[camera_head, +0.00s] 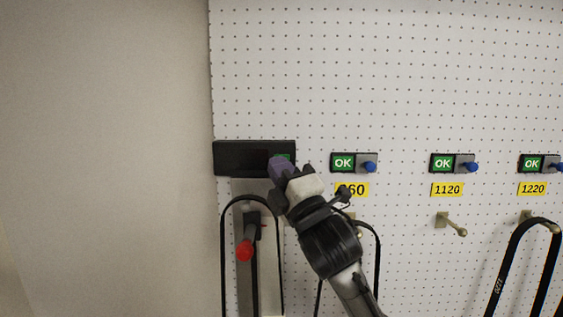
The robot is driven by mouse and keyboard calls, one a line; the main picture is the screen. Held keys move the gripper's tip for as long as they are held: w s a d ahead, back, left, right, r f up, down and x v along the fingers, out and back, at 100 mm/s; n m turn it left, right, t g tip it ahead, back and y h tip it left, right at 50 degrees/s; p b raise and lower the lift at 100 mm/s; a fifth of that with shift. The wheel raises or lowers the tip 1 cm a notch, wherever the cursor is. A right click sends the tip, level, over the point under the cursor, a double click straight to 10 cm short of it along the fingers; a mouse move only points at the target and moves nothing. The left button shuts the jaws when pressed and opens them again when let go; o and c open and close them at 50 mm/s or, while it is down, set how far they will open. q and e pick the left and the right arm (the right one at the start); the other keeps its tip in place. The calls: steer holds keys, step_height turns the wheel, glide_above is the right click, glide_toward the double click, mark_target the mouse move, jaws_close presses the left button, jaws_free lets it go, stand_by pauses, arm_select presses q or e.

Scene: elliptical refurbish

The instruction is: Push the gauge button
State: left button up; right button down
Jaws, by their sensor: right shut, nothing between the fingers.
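The gauge is a black box (240,158) mounted on the pegboard wall at the left. A small green patch (282,157) shows at its right end, just above my fingertips. My right gripper (279,167) is shut and empty, and its tip overlaps the lower right part of the black box. I cannot tell whether it touches the box. The gauge button is not clearly visible and may be behind the gripper. My left gripper is not in view.
Green OK units with blue knobs (353,163) (454,163) (540,163) run along the pegboard (400,90). Yellow labels (447,189) sit below them. Black belts (520,260) hang from hooks. A red ball knob (244,251) is below the box. The left wall (100,150) is bare.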

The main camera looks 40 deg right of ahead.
steer(key=shift+w+d, duration=0.2)
stand_by(0.5)
steer(key=shift+w+d, duration=0.1)
steer(key=shift+w, duration=0.05)
steer(key=shift+w+d, duration=0.15)
stand_by(0.7)
steer(key=shift+p, duration=0.3)
steer(key=shift+s+a, duration=0.45)
steer(key=shift+s, duration=0.05)
steer(key=s+a, duration=0.4)
steer(key=shift+s+p, duration=0.2)
steer(key=shift+p, duration=0.25)
stand_by(1.3)
